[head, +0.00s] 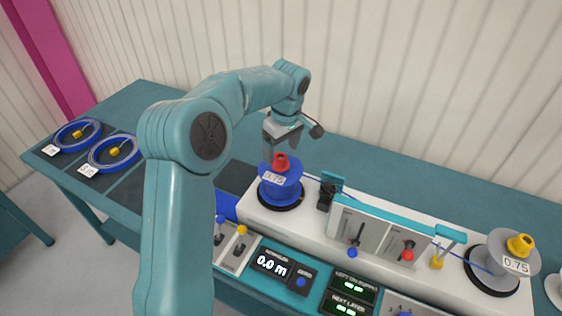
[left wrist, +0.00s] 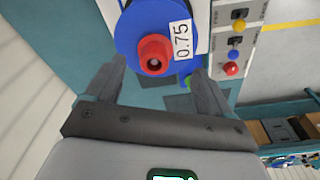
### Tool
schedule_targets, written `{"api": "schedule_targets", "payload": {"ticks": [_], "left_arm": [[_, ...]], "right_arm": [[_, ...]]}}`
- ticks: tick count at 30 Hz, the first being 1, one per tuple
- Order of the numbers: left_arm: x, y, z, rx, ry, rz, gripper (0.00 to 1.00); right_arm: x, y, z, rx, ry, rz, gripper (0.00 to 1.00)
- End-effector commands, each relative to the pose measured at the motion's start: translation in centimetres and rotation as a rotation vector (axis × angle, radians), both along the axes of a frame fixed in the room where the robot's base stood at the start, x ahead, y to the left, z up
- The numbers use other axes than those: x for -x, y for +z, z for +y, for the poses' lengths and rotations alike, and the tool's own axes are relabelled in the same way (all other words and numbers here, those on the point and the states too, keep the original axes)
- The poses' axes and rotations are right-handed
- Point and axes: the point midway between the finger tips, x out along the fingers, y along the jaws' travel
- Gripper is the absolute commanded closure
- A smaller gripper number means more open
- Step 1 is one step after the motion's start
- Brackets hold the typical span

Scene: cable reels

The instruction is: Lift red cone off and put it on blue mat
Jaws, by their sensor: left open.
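The red cone (head: 281,161) sits on top of the blue reel (head: 280,185), which has a white 0.75 label and stands on the left end of the white machine. The cone also shows in the left wrist view (left wrist: 155,54), on the blue reel (left wrist: 127,36). My left gripper (head: 278,152) is above and just behind the cone in the head view. In the left wrist view its two fingers (left wrist: 158,75) are apart, with the cone beyond their tips and nothing between them. Part of the blue mat (head: 225,205) shows left of the machine, partly hidden by my left arm. My right gripper is out of view.
A grey reel (head: 503,262) with a yellow cone (head: 520,244) stands at the machine's right end. The guide unit (head: 380,230) stands between the reels. Levers and a display (head: 272,263) line the front. Blue cable rings (head: 113,152) lie at the table's left.

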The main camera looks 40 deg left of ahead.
Motion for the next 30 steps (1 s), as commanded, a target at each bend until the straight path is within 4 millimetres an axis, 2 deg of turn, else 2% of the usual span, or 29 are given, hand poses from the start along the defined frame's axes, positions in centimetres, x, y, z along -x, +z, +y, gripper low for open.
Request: {"api": "schedule_targets", "payload": {"ticks": [5, 8, 12, 20, 22, 26, 30], "left_arm": [[-0.3, -1.4, 0.3, 0.002, -0.001, 0.003, 0.17], [-0.6, -3.0, 0.7, 0.002, 0.0, 0.006, 0.17], [-0.7, -5.0, 0.9, 0.001, -0.001, 0.002, 0.17], [-0.8, -5.5, 1.0, 0.0, -0.001, -0.001, 0.17], [-0.8, -5.5, 1.0, 0.0, -0.001, -0.001, 0.34], [-0.9, -5.5, 1.0, 0.0, -0.001, -0.002, 0.76], [-0.9, -5.4, 1.0, 0.0, -0.001, -0.002, 0.77]], "right_arm": [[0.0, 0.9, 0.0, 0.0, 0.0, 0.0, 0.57], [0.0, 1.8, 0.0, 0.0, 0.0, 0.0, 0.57], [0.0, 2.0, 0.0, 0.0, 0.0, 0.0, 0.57], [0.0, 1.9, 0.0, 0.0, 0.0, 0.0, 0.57], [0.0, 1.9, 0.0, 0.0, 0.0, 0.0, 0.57], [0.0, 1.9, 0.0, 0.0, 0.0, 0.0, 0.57], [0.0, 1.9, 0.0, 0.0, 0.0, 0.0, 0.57]]}}
